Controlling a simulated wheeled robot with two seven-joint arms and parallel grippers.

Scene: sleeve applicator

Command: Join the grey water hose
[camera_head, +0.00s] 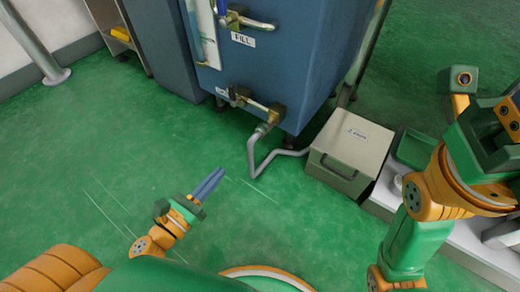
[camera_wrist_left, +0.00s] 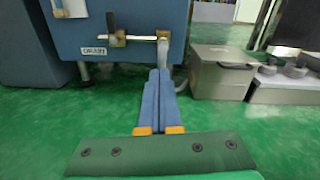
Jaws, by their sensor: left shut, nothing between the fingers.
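The grey hose (camera_head: 254,160) hangs from the brass drain fitting (camera_head: 269,116) low on the blue tank. It bends down to the floor and runs right toward the beige box. In the left wrist view the hose (camera_wrist_left: 179,86) shows partly behind my fingers, below the brass valve (camera_wrist_left: 117,38). My left gripper (camera_head: 220,171) is shut and empty, with its blue fingers above the green floor, left of the hose and apart from it. In the left wrist view its fingers (camera_wrist_left: 160,72) lie together. Of my right arm, links show at the right; its fingertips are not visible.
The green floor around my left gripper is clear.

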